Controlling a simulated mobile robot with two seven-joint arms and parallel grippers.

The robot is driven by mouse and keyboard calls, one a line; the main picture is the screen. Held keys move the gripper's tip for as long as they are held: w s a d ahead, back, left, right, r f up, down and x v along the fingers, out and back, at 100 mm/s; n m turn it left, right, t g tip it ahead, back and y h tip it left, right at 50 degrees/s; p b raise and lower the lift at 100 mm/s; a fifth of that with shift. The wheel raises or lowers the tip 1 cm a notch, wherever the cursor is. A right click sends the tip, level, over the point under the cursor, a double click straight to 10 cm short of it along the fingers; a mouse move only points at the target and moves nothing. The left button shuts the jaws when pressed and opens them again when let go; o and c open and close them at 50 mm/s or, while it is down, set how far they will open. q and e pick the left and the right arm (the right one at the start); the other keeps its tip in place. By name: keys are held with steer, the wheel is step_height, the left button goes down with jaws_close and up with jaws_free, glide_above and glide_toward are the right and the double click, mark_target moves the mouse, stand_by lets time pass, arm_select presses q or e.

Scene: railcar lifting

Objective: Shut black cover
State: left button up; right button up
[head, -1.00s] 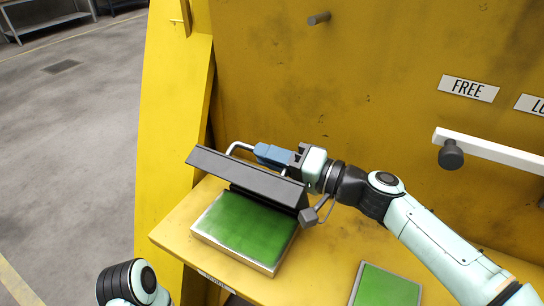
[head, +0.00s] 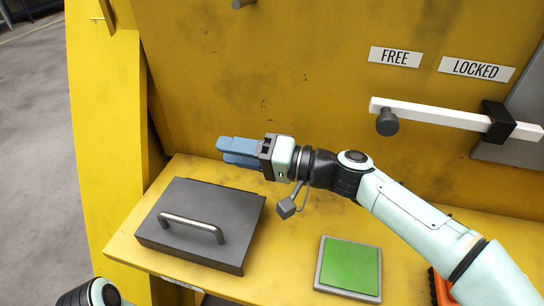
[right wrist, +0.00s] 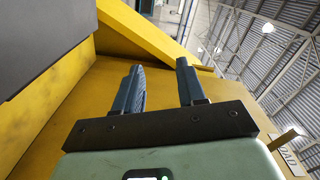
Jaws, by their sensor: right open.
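The black cover (head: 190,215) lies flat, shut over its box at the left of the yellow ledge, and hides the green panel under it. Its silver bar handle (head: 190,226) is on top, toward the front. My right gripper (head: 222,151) is behind and above the cover's far edge, apart from the handle. Its blue fingers point left, are apart and hold nothing. They also show in the right wrist view (right wrist: 160,67), with a dark grey surface at the upper left that seems to be the cover. My left gripper is out of view; only part of my left arm shows.
A second green panel (head: 350,267) sits on the ledge (head: 285,262) at the right of the cover. A white bar (head: 440,117) with a dark knob is on the yellow wall under the FREE (head: 395,57) and LOCKED (head: 476,69) signs. An orange object (head: 440,287) is partly hidden behind my right arm.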

steer(key=v, duration=0.9)
steer(key=shift+d, duration=0.25)
steer(key=shift+s, duration=0.15)
